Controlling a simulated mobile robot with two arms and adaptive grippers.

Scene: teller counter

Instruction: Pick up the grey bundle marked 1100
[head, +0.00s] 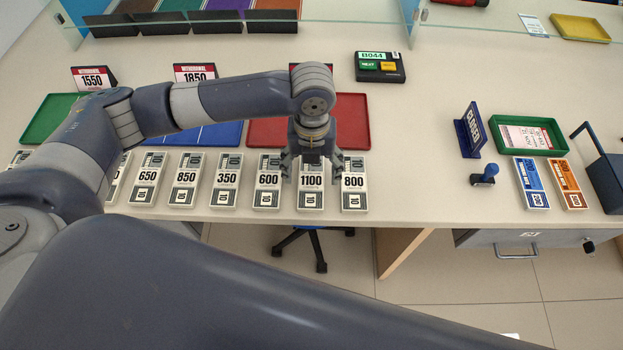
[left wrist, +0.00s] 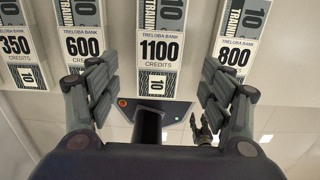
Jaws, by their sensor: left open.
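The grey bundle marked 1100 (head: 311,194) lies flat in the row near the counter's front edge. In the left wrist view the 1100 bundle (left wrist: 160,48) sits centred between my fingers. My left gripper (head: 312,174) is open above the far part of this bundle, which it partly hides in the head view. In the left wrist view the two fingers of the left gripper (left wrist: 158,90) are spread on either side, with nothing held. My right gripper does not show clearly enough to name in the head view.
The 600 bundle (head: 267,185) is close on the left and the 800 bundle (head: 354,191) close on the right. A red tray (head: 355,110) lies behind. A blue-handled stamp (head: 486,174) and a green tray (head: 527,134) stand farther right. The counter between is clear.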

